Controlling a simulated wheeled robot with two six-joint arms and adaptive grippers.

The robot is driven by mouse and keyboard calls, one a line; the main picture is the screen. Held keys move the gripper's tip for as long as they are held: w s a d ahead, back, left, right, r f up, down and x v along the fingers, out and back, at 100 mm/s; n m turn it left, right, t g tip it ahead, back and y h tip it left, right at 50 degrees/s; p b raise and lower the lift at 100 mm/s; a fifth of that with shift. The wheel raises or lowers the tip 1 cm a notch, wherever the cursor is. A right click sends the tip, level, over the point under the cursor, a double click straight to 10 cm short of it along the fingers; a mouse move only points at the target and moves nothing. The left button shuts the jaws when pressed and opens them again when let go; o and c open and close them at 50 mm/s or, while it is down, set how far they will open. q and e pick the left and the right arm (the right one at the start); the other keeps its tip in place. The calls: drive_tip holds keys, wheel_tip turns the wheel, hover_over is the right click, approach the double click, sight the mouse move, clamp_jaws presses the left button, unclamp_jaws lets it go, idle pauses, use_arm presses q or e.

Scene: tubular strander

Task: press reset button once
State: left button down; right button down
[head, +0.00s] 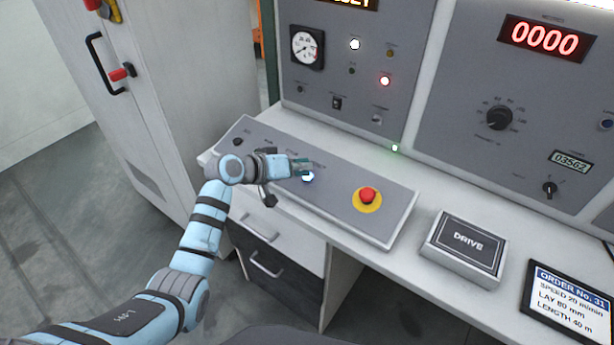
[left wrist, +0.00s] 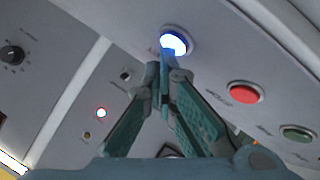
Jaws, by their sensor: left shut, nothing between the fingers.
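A lit blue-white button (head: 308,177) sits on the sloped grey control panel, partly behind my left gripper (head: 302,166). In the left wrist view the lit button (left wrist: 175,42) is a round, glowing blue-white cap in a pale ring. Its printed label is too small and partly covered to read for sure. My left gripper (left wrist: 160,68) is shut and empty, with its fingertips just beside the lower left edge of the button. I cannot tell whether they touch it. My right gripper is not in view.
A red button (left wrist: 243,93) and a green button (left wrist: 297,133) lie along the same panel. A red emergency stop (head: 367,195) on a yellow ring sits to the right. A DRIVE box (head: 463,247) and an order sign (head: 569,305) are farther right. The upright panel (head: 340,75) stands behind.

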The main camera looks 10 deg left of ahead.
use_arm(q)
drive_tip(key=shift+w+f, duration=0.1)
drive_tip(key=shift+f, duration=0.25)
idle(0.7)
idle(0.3)
drive_tip(key=shift+s+r+p, duration=0.2)
drive_tip(key=shift+r+p, duration=0.6)
drive_tip(key=r+p, duration=0.1)
drive_tip(key=p, duration=0.1)
drive_tip(key=s+r+p, duration=0.1)
drive_tip(key=r+p, duration=0.2)
drive_tip(key=shift+s+a+r+p, duration=0.15)
drive_tip(key=shift+a+r+p, duration=0.15)
drive_tip(key=shift+r+p, duration=0.1)
idle(0.5)
